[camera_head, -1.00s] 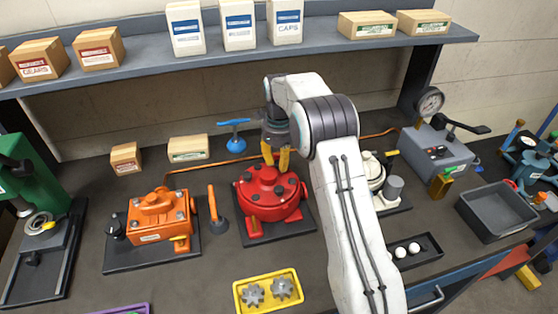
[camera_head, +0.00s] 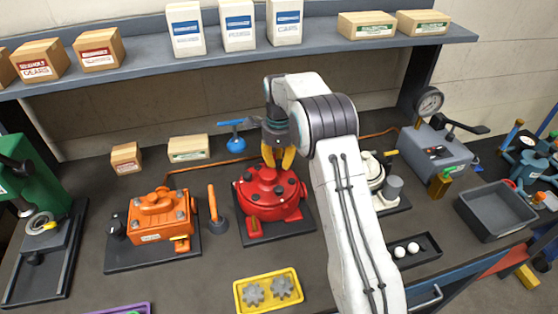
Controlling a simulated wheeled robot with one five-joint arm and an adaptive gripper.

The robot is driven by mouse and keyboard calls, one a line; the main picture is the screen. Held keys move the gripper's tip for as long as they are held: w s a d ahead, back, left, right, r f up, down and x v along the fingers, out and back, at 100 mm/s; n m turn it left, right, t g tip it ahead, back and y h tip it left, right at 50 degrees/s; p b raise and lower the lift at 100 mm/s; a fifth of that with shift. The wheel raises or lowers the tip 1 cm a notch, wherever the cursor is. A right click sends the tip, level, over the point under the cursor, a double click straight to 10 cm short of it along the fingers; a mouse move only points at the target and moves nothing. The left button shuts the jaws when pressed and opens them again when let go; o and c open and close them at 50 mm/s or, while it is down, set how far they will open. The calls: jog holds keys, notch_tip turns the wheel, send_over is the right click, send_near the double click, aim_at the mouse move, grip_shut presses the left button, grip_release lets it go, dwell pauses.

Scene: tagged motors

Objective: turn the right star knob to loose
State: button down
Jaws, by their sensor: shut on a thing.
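The red round motor (camera_head: 254,207) sits on a dark base plate in the middle of the bench. Several small dark knobs show on its top, one of them at the front right (camera_head: 280,190). My gripper (camera_head: 278,160) points down at the back of the motor's top. Its two yellow fingers are shut on what looks like a star knob, mostly hidden between the fingertips. I cannot make out the knob's shape or how far it is turned.
An orange motor (camera_head: 160,215) and an orange upright handle (camera_head: 212,204) stand left of the red motor. A blue T-handle (camera_head: 236,143) stands behind. A yellow gear tray (camera_head: 268,305) lies in front.

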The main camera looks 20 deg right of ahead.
aim_at(278, 162)
jog(key=shift+f, duration=0.15)
jog(key=c, duration=1)
grip_release()
notch_tip(278, 162, up, 12)
jog(key=shift+r, duration=0.1)
jog(key=shift+o, duration=0.4)
